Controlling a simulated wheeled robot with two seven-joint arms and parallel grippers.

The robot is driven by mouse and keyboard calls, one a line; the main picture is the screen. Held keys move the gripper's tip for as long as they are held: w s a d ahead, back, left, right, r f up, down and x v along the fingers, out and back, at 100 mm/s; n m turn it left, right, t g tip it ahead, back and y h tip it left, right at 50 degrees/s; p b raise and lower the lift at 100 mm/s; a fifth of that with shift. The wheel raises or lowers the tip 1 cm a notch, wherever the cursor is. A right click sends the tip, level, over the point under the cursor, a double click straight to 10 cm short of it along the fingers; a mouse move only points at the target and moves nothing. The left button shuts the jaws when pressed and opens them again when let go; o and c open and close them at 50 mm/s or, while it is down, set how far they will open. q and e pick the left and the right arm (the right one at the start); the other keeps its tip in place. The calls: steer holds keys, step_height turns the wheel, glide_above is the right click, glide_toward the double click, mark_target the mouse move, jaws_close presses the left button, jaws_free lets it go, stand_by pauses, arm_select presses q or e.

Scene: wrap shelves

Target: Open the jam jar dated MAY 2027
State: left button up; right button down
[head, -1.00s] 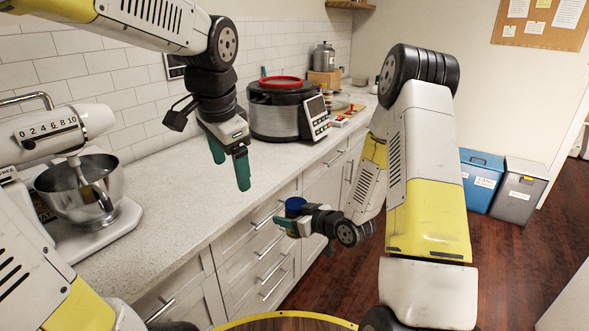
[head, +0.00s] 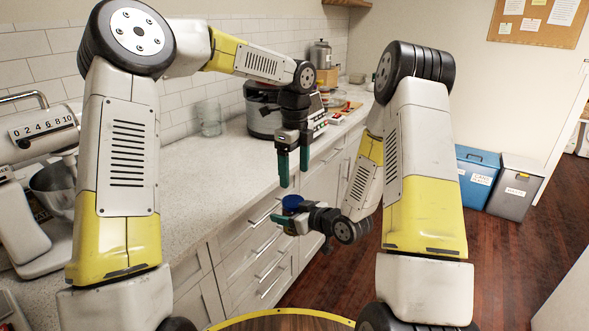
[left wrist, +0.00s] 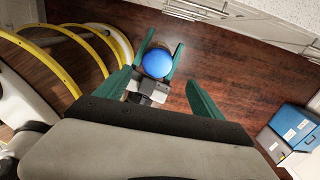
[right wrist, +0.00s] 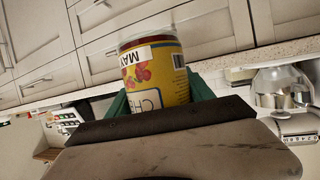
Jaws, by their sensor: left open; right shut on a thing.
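My right gripper (head: 284,222) is shut on a jam jar with a blue lid (head: 292,203) and holds it upright in front of the drawers. In the right wrist view the jar (right wrist: 176,88) shows a yellow label with red fruit and a white strip reading "MAY"; the rest of the date is hidden, and so is the lid. My left gripper (head: 294,172) is open and empty, fingers pointing down, above the jar. In the left wrist view the round blue lid (left wrist: 158,63) lies ahead, between and beyond my left fingertips, apart from them.
The counter (head: 215,170) runs along the left wall with a stand mixer (head: 35,190), a clear glass container (head: 210,118) and a dark cooker (head: 262,112). Drawers (head: 245,255) lie behind the jar. Blue (head: 478,180) and grey (head: 515,187) bins stand at the right.

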mark_target(295, 199)
arm_select(q)
step_height(295, 199, down, 8)
steer(key=shift+r, duration=0.15)
steer(key=shift+c, duration=0.2)
steer(key=c, duration=1.4)
steer(key=shift+w+r+n, duration=0.1)
steer(key=shift+w+n, duration=0.1)
steer(key=shift+n, duration=1.5)
steer(key=shift+c, duration=0.2)
steer(key=o, duration=1.4)
steer(key=shift+c, duration=0.2)
steer(key=shift+o, duration=0.9)
steer(key=shift+s, duration=0.1)
